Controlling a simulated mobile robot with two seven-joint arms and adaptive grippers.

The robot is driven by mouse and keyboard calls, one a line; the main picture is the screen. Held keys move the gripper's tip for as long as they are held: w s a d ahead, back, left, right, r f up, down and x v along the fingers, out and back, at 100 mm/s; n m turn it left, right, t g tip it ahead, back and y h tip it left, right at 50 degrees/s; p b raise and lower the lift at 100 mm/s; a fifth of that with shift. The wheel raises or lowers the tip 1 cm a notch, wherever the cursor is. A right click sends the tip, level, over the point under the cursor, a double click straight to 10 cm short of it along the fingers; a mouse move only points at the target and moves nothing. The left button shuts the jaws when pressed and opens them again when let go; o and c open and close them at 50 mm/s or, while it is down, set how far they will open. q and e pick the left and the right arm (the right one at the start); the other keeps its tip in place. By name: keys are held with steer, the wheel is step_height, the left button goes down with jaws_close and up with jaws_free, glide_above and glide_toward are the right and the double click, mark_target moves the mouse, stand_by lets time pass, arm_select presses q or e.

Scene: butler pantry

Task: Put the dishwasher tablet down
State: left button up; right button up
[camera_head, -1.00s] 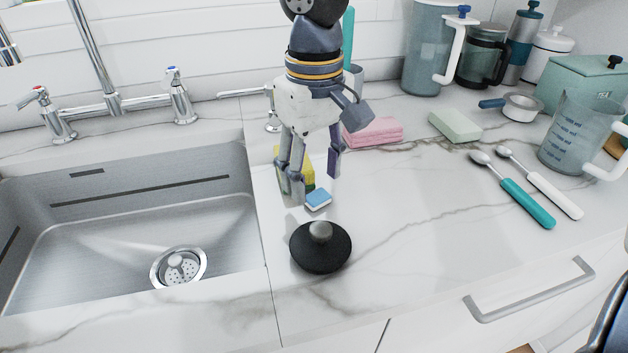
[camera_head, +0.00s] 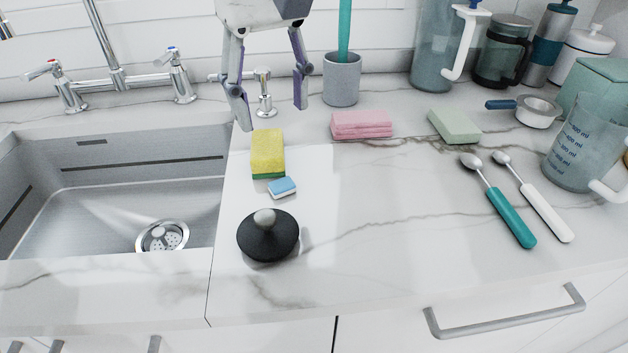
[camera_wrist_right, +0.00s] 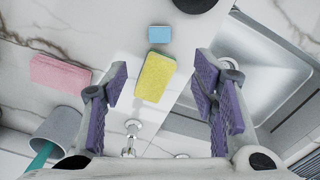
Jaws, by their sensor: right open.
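The dishwasher tablet (camera_head: 283,188), a small blue and white block, lies on the marble counter just in front of the yellow and green sponge (camera_head: 267,152). It also shows in the right wrist view (camera_wrist_right: 159,34), beyond the sponge (camera_wrist_right: 155,77). My right gripper (camera_head: 272,115) is open and empty, raised above the counter behind the sponge and apart from the tablet. In the right wrist view its purple-padded fingers (camera_wrist_right: 164,100) are spread wide. My left gripper is not in view.
A black sink stopper (camera_head: 267,238) lies in front of the tablet, near the sink (camera_head: 110,215). A pink cloth (camera_head: 362,125), a grey cup (camera_head: 342,80) with a teal handle and a pale green block (camera_head: 454,126) stand behind. The central counter is clear.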

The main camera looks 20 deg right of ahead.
mark_target(279, 181)
step_height(279, 181, down, 12)
steer(key=shift+w+f, duration=0.1)
steer(key=c, duration=0.9)
